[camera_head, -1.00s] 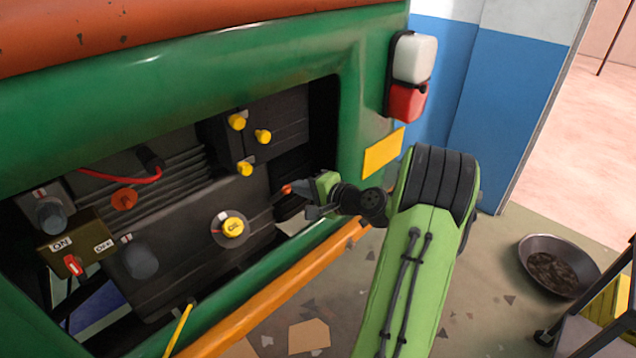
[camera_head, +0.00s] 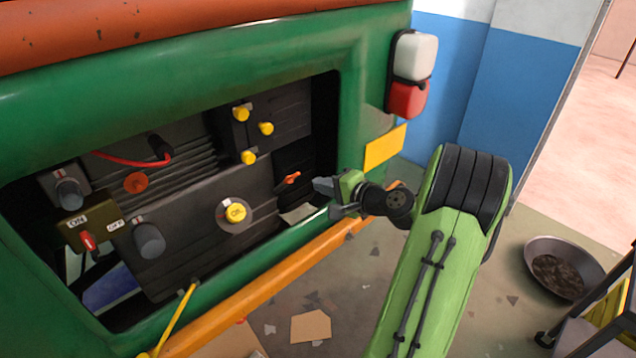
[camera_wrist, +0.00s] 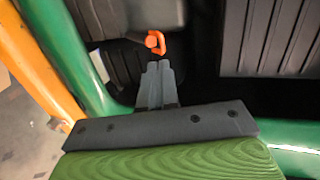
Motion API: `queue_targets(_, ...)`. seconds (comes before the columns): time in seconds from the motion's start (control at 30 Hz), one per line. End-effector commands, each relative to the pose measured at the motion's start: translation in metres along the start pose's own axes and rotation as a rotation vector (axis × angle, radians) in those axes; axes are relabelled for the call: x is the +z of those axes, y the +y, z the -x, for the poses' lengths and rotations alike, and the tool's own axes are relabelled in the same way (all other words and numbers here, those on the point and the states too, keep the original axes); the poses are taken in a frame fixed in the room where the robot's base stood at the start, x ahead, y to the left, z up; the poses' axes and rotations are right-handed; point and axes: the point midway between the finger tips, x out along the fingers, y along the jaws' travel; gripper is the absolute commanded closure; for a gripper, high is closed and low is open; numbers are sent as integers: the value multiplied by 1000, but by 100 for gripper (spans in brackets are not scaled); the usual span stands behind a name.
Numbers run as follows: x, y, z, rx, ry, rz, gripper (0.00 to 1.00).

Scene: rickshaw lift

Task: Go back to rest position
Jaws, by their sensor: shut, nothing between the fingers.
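My gripper (camera_head: 326,185) is shut and empty at the right side of the rickshaw's engine bay opening. In the wrist view its closed fingertips (camera_wrist: 158,68) point at a small orange handle (camera_wrist: 156,41), with a small gap between them. In the head view the orange handle (camera_head: 289,178) shows just left of the fingertips, apart from them. My green arm reaches up from the bottom of the head view and bends left at the black elbow joint.
The green rickshaw body (camera_head: 200,75) and its orange bumper bar (camera_head: 262,292) lie close to my arm. Inside are a yellow oil cap (camera_head: 236,212) and an ON/OFF switch (camera_head: 87,240). A metal pan (camera_head: 560,268) lies on the floor at right, beside a stand.

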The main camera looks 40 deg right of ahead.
Motion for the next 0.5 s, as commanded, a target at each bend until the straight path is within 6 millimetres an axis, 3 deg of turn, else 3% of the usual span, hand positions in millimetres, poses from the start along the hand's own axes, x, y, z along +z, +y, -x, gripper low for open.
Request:
queue_targets(0.3,-1,0,58,0,5,0,100)
queue_targets(0.5,0,0,72,-1,1,0,100)
